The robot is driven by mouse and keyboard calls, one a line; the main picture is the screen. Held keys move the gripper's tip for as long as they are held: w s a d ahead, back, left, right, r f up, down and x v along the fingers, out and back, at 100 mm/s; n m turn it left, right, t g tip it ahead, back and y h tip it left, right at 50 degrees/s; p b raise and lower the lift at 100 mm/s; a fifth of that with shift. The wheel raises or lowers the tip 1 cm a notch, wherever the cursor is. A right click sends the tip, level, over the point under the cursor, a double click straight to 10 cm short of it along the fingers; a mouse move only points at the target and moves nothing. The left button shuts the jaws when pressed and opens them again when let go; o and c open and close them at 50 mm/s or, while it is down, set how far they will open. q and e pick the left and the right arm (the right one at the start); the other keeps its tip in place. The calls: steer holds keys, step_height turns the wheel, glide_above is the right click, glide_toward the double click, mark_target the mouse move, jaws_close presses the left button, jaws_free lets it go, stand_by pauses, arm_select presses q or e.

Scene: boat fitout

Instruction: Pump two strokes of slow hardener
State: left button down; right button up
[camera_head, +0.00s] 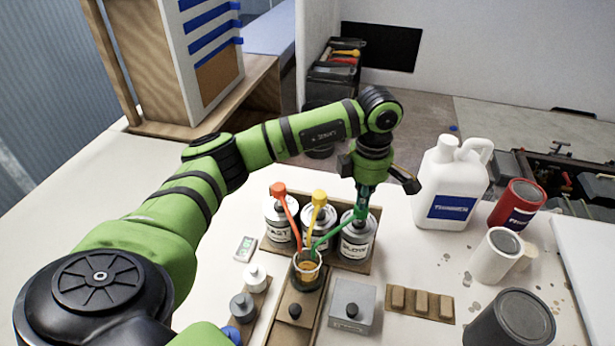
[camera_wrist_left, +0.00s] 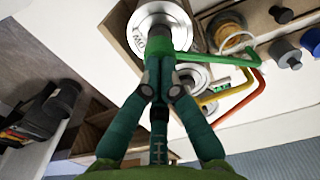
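The slow hardener can (camera_head: 358,238) stands at the right of a row of three cans, its label partly readable. Its green pump (camera_head: 330,236) has a spout slanting left and down towards the clear cup (camera_head: 307,270), which holds some amber liquid. My left gripper (camera_head: 364,205) points down over this pump, its fingers together at the pump head. In the left wrist view the fingertips (camera_wrist_left: 161,85) meet at the green pump head (camera_wrist_left: 160,44); whether they grip it or only touch it is unclear. My right gripper is not in view.
The fast can (camera_head: 277,222) with a red pump and a middle can with a yellow pump (camera_head: 319,198) stand close by. A white jug (camera_head: 450,185), a red can (camera_head: 517,204) and a grey box (camera_head: 351,306) are to the right.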

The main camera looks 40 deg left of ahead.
arm_select(q)
steer(key=shift+r+p, duration=0.85)
steer(key=shift+r, duration=0.8)
steer(key=shift+f, duration=0.25)
steer(key=shift+f+b, duration=1.85)
steer(key=shift+f, duration=0.25)
steer(key=shift+r+p, duration=1.45)
steer(key=shift+r, duration=0.9)
